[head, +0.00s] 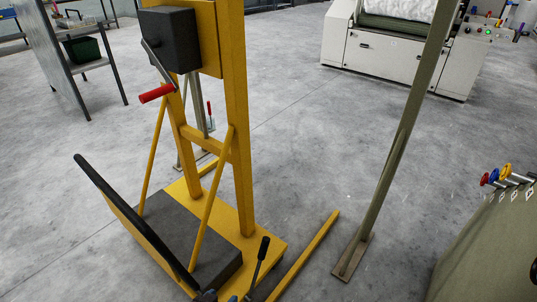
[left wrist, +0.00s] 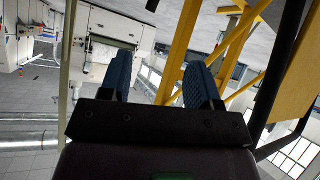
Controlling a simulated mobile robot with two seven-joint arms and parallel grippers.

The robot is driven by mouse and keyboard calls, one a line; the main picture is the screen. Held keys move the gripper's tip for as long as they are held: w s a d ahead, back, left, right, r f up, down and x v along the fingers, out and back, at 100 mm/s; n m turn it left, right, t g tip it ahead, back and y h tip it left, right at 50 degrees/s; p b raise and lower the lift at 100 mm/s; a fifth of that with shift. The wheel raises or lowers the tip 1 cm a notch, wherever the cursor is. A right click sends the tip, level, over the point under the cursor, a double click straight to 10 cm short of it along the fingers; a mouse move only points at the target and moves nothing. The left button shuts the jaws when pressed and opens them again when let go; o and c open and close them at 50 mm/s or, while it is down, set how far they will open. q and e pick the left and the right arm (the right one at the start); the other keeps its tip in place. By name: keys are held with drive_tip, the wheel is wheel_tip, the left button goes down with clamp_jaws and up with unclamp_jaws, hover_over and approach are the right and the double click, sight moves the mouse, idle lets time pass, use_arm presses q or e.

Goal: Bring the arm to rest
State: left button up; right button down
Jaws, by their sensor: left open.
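My left gripper (head: 220,297) barely shows at the bottom edge of the head view, its blue fingertips beside the base of a yellow hand-cranked lifter (head: 243,150). In the left wrist view the left gripper (left wrist: 160,78) has its two blue ridged fingers spread wide, with nothing between them. The yellow frame (left wrist: 182,45) of the lifter shows behind and to the right of the fingers there. I cannot tell how close the fingers are to it. My right gripper is in neither view.
The lifter has a red-handled crank (head: 157,93), a black push bar (head: 135,220) and a black-knobbed lever (head: 262,250). A grey-green post (head: 395,160) stands right of it. A cream machine (head: 380,55) is behind; a green cabinet (head: 490,250) is at right. Floor between is clear.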

use_arm(q)
drive_tip(key=s+a+r+n+t+y, duration=0.1)
drive_tip(key=s+a+r+y, duration=0.1)
drive_tip(key=s+a+r, duration=0.5)
drive_tip(key=s+a+r+n+t+y, duration=0.1)
drive_tip(key=s+a+r, duration=0.4)
drive_tip(key=s, duration=0.5)
drive_tip(key=s+a+f+m+g+b, duration=0.1)
drive_tip(key=s+f+m+g+b, duration=0.2)
drive_tip(key=s+f, duration=0.35)
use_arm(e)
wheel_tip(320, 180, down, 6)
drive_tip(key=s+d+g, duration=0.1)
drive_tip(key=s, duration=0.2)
use_arm(q)
wheel_tip(320, 180, up, 11)
drive_tip(key=w+n+t+y+p, duration=0.1)
drive_tip(key=w+n+p, duration=0.1)
drive_tip(key=p, duration=1)
drive_tip(key=shift+a+t+p, duration=0.3)
drive_tip(key=shift+t, duration=0.1)
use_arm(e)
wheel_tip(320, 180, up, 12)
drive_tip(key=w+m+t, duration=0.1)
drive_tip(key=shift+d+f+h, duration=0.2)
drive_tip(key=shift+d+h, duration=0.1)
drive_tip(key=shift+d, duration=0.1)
